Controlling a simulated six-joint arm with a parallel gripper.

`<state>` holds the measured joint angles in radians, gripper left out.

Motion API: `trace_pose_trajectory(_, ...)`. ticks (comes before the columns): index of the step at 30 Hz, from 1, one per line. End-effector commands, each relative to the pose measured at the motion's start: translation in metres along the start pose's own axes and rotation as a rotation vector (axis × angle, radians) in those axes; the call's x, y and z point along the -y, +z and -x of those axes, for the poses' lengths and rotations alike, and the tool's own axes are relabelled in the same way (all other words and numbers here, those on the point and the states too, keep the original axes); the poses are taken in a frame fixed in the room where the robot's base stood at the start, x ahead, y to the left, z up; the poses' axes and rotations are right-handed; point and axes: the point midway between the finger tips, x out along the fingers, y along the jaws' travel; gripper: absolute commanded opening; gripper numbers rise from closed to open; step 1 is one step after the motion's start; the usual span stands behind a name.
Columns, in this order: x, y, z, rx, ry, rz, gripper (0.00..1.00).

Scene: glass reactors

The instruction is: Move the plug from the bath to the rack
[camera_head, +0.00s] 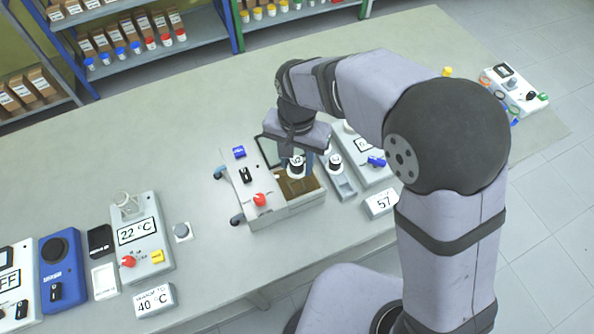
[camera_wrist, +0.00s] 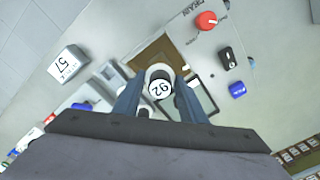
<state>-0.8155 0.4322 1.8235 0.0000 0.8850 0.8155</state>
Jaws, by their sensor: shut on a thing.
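The plug (camera_head: 297,166) is a small pale round piece with a white top marked 92. It also shows between my fingers in the wrist view (camera_wrist: 160,88). My gripper (camera_head: 296,156) is shut on it from above, over the brown basin of the bath. The bath (camera_head: 277,212) is a white box with a red knob and a blue and a black control. I cannot tell whether the plug's lower end is inside the basin or clear of it. A narrow light grey holder, likely the rack (camera_head: 345,188), stands just right of the bath with another round-topped piece (camera_head: 335,161) at it.
A block marked 57 (camera_head: 381,202) and a white instrument with a blue knob (camera_head: 366,165) stand right of the holder. A 22 °C device (camera_head: 140,233) and a 40 °C block (camera_head: 154,300) are at left. The bench between the bath and the left devices is mostly clear.

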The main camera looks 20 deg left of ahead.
Motion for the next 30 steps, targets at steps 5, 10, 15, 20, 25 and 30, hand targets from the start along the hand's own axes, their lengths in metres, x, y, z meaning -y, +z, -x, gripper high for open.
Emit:
trace_pose_trajectory(5,0.0,0.0,0.01,0.001,0.001,0.0,0.18)
trace_pose_trajectory(10,-0.006,-0.005,0.016,0.001,0.001,-0.02,0.18)
trace_pose_trajectory(15,-0.032,-0.027,0.029,0.001,0.0,-0.101,0.18)
trace_pose_trajectory(20,-0.083,-0.039,0.031,0.004,0.002,-0.22,0.18)
trace_pose_trajectory(25,-0.127,-0.033,0.014,0.005,0.001,-0.328,0.18)
trace_pose_trajectory(30,-0.135,-0.027,-0.017,0.002,-0.002,-0.428,0.18)
